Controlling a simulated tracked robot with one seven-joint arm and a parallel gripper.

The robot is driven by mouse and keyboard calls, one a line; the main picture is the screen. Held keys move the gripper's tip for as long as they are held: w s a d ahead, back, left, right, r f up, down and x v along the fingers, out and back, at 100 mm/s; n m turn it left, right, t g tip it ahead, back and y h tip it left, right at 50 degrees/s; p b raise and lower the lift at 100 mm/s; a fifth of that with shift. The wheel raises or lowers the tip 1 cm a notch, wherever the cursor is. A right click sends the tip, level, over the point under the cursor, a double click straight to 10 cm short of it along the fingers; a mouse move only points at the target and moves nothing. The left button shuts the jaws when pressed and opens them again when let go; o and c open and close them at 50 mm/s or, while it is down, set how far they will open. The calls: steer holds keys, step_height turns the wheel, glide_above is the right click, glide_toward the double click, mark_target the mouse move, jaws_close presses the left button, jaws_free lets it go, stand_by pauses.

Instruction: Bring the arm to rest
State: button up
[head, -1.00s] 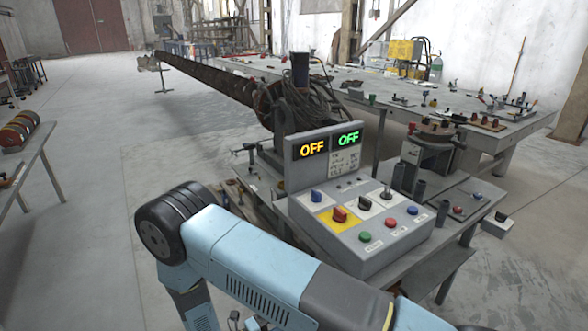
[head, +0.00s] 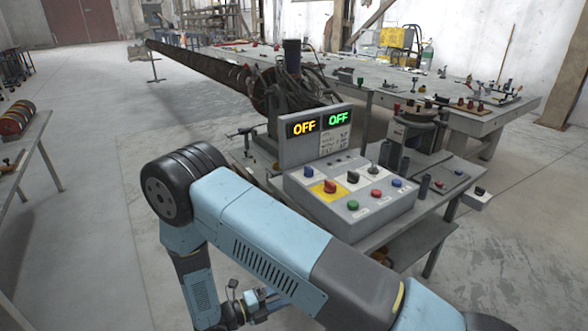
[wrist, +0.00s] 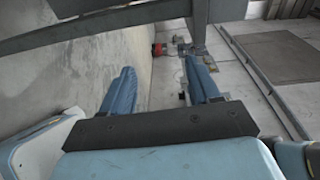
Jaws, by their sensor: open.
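My blue arm crosses the lower part of the head view, bent at a dark ribbed joint in front of the control console (head: 350,205). In the wrist view my gripper (wrist: 163,82) has its two blue fingers spread wide with nothing between them. Concrete floor, a pale wall-like surface and grey metal parts show beyond the fingers. The console's two displays (head: 320,124) read OFF, one in yellow and one in green. Its panel carries several knobs and buttons, including a red knob (head: 330,187) on a yellow plate.
The long rusty auger (head: 205,68) runs to the back left behind the console. A large grey table (head: 480,118) with small fittings stands at the right. A side table (head: 33,135) with ribbed discs is at the left edge. Open floor lies between.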

steer(key=w+d+r+m+g+y, duration=0.25)
steer(key=d+r+m+g, duration=0.35)
steer(key=r+m, duration=0.6)
steer(key=w+d+r+m+g+y, duration=0.1)
steer(key=d+r+m+g+y, duration=0.3)
steer(key=d+r+m, duration=0.8)
steer(key=s+d+r+m+t+y, duration=0.3)
steer(key=s+d+r+m+y, duration=0.1)
steer(key=s+r+m, duration=0.3)
steer(key=s+d+r+m+t+y, duration=0.4)
steer(key=s+r+m, duration=0.3)
steer(key=r, duration=0.9)
steer(key=shift+s+d+m+y, duration=0.2)
steer(key=shift+d+m+y, duration=0.35)
steer(key=shift+m, duration=1.35)
